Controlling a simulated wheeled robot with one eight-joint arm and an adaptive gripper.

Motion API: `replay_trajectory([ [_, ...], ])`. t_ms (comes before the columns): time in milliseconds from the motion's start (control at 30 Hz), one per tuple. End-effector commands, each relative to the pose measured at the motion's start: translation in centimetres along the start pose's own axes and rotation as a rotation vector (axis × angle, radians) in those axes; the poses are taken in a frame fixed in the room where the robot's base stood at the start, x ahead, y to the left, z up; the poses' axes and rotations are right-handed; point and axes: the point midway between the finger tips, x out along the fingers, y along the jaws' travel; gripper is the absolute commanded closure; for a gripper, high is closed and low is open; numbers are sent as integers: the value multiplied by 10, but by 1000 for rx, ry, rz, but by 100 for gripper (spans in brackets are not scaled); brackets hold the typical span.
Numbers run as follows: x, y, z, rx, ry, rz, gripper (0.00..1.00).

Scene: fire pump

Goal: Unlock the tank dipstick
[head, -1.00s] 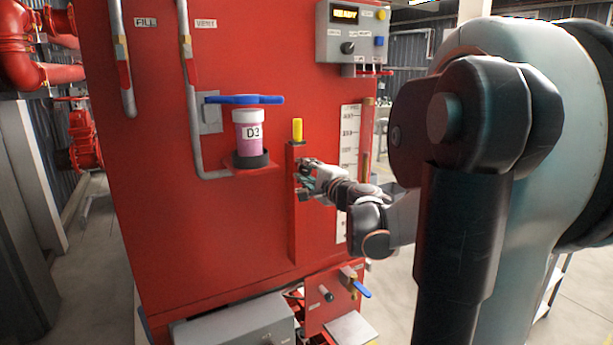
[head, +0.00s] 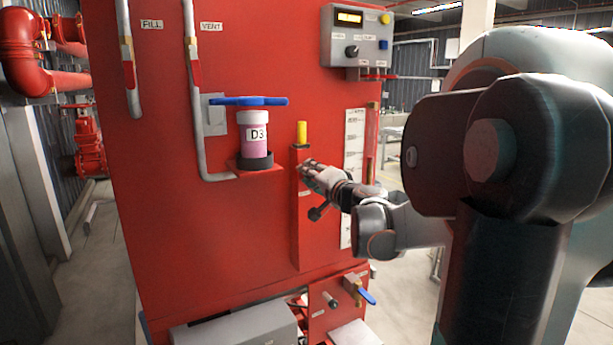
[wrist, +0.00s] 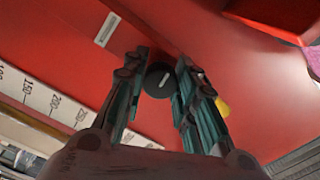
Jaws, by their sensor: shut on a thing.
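The yellow dipstick handle (head: 302,133) stands upright at the top of a narrow red post (head: 309,225) on the front of the red tank cabinet. A yellow patch, likely this handle, shows beyond the fingers in the wrist view (wrist: 223,107). A round black knob (wrist: 159,80) with a small pale mark sits on the red surface. My gripper (wrist: 160,84) has its two teal-padded fingers on either side of the knob and is shut on it. In the head view my gripper (head: 309,172) is at the upper post, just below the handle, and hides the knob.
A pink jar marked D3 (head: 253,142) stands on a bracket left of the post, under a blue lever (head: 248,101). A white level scale (head: 353,150) is at right. A grey control box (head: 357,35) is above. Valves (head: 355,288) sit below.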

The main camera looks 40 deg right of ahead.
Motion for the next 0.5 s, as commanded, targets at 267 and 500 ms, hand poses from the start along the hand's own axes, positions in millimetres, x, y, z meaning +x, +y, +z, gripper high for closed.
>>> replay_trajectory([
  [267,-1,2,2,-16,-2,1,97],
  [500,-1,2,2,-15,-2,1,62],
])
